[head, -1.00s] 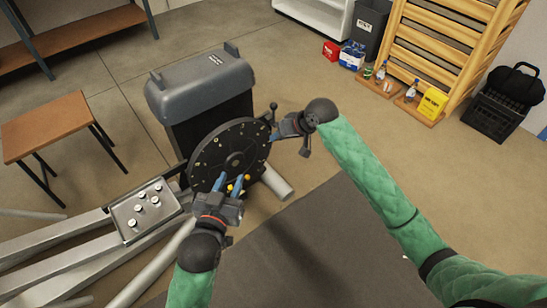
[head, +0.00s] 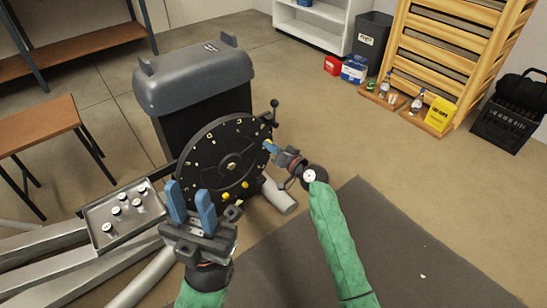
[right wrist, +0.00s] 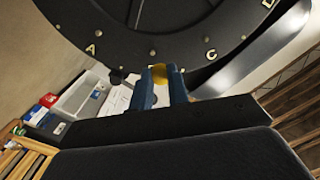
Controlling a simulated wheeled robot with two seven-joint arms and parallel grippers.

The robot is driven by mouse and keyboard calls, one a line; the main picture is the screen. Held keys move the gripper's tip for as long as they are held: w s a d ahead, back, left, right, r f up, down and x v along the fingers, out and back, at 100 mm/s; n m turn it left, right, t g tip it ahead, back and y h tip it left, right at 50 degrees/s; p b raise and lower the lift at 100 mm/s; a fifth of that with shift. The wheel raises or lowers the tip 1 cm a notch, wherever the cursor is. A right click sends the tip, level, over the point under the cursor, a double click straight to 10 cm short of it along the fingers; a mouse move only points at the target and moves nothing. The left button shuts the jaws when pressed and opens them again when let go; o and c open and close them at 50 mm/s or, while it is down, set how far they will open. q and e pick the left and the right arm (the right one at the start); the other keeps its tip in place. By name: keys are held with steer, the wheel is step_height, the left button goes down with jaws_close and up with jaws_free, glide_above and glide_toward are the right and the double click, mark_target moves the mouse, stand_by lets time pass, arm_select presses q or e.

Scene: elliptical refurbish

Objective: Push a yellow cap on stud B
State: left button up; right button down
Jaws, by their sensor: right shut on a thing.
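A black disc (head: 205,165) with small studs and letters near its rim stands upright. My right gripper (head: 270,147) is at its right edge, shut on a yellow cap (right wrist: 159,72). In the right wrist view, the cap sits between the blue fingers (right wrist: 158,88), close to the disc's rim between letters A (right wrist: 90,49) and C (right wrist: 210,55). A stud (right wrist: 152,52) shows just above the cap. I see no letter B, and cannot tell whether cap and disc touch. My left gripper (head: 190,203) is open and empty, in front of the disc's lower left.
Two yellow pieces (head: 245,184) (head: 224,197) are on the disc's lower part. A metal tray (head: 98,240) with several pale knobs lies to the left. The grey machine housing (head: 195,80) stands behind the disc.

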mark_target(257, 135)
steer(key=shift+t, duration=0.4)
steer(key=shift+w+a+f+b, duration=0.2)
steer(key=shift+w+a, duration=0.3)
steer(key=shift+w, duration=0.3)
steer(key=shift+w+a+f+b, duration=0.15)
steer(key=shift+w+a, duration=0.35)
steer(key=shift+w, duration=0.35)
steer(key=shift+w+a+f+b, duration=0.1)
steer(key=shift+w+a+f, duration=0.1)
steer(key=shift+w+a, duration=0.45)
steer(key=shift+w+d, duration=0.1)
steer(key=shift+w, duration=0.1)
steer(key=shift+m+h+p, duration=0.3)
steer(key=shift+m+p, duration=0.2)
steer(key=shift+p, duration=0.1)
steer(key=shift+w+a, duration=0.4)
steer(key=shift+w, duration=0.05)
stand_by(0.7)
steer(key=c, duration=1.3)
jaws_free()
steer(key=shift+o, duration=0.2)
